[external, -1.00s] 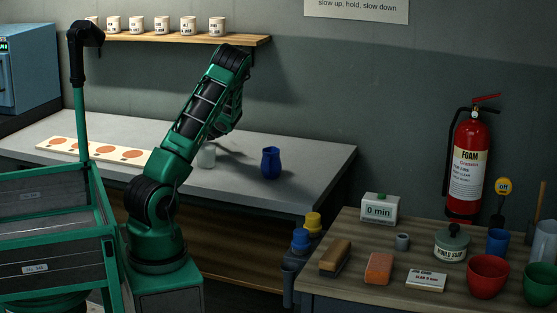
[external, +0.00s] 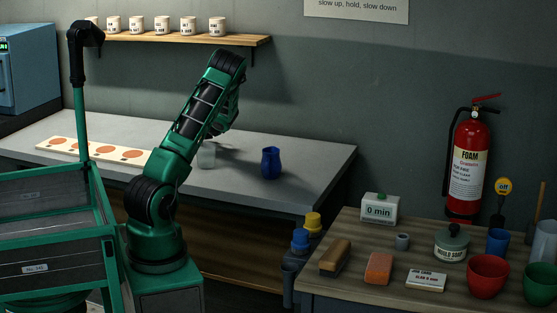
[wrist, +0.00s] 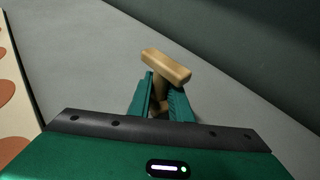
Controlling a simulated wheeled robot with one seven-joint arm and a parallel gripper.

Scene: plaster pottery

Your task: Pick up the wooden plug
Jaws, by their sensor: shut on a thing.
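The wooden plug (wrist: 167,67) is a light brown T-shaped piece with a crossbar on a stem. In the wrist view its stem sits between the two green fingers of my gripper (wrist: 160,103), which are shut on it. The crossbar stands out above the fingertips, slightly tilted. Its lower end is hidden by the gripper body. In the external view my arm hides the gripper and the plug.
A shelf of white cups (external: 187,27) hangs above. A cluttered wooden table (external: 345,290) stands at right.

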